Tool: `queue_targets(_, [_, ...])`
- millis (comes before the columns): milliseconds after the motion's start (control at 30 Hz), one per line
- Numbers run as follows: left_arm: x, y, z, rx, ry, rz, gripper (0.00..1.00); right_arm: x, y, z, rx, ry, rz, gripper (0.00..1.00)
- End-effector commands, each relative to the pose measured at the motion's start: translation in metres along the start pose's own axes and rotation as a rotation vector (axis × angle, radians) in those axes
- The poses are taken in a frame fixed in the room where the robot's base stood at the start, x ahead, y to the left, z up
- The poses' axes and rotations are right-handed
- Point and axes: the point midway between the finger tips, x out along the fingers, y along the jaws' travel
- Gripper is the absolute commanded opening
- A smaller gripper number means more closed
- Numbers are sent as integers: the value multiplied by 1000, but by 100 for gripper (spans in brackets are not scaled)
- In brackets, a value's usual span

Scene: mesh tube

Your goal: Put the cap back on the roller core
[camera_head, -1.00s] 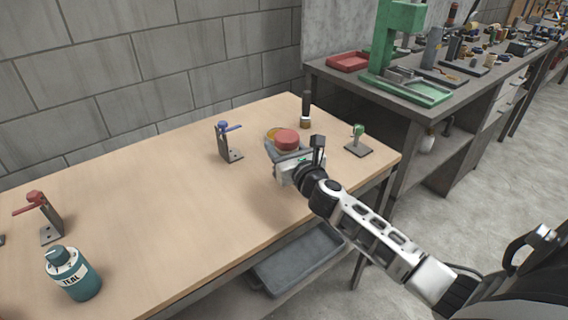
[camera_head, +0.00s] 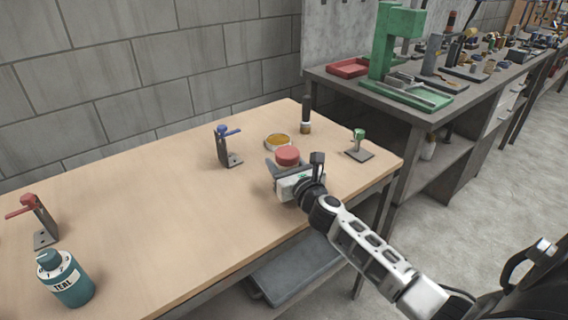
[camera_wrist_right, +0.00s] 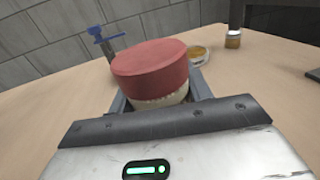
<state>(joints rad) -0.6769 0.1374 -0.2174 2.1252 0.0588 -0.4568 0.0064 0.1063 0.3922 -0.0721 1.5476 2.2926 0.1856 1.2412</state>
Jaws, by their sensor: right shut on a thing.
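A red cap-like disc (camera_head: 287,155) with a pale band (camera_wrist_right: 160,101) below it sits between the fingers of my right gripper (camera_head: 285,169), near the far right of the wooden table. The right gripper is shut on it; in the right wrist view the red disc (camera_wrist_right: 150,62) stands upright, slightly tilted in the picture. Whether it touches the table is not clear. A shallow round dish (camera_head: 278,141) with an amber inside lies just behind it; it also shows in the wrist view (camera_wrist_right: 199,54). I cannot pick out a roller core for sure. My left gripper is out of view.
A blue-handled clamp (camera_head: 228,148) stands left of the gripper, a green-topped stand (camera_head: 358,144) right, and a dark-handled brush (camera_head: 306,115) behind. A red-handled clamp (camera_head: 38,220) and a teal bottle (camera_head: 66,280) are at the left. The table middle (camera_head: 160,210) is clear.

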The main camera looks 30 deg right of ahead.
Motion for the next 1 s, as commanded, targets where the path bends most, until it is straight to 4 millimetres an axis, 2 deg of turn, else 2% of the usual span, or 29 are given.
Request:
queue_targets(33, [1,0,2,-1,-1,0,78,0,0,-3,1,-1,0,0])
queue_targets(67, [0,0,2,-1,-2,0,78,0,0,-2,1,0,0,58])
queue_targets(100, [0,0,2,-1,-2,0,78,0,0,-2,1,1,0,69])
queue_targets(133, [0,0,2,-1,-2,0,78,0,0,-2,0,1,0,71])
queue_targets(467, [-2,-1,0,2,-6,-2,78,0,0,4,0,0,0,71])
queue_targets(567, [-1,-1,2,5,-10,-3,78,-12,0,0,0,4,0,71])
queue_targets(1000, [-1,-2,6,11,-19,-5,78,-100,0,0,1,3,0,71])
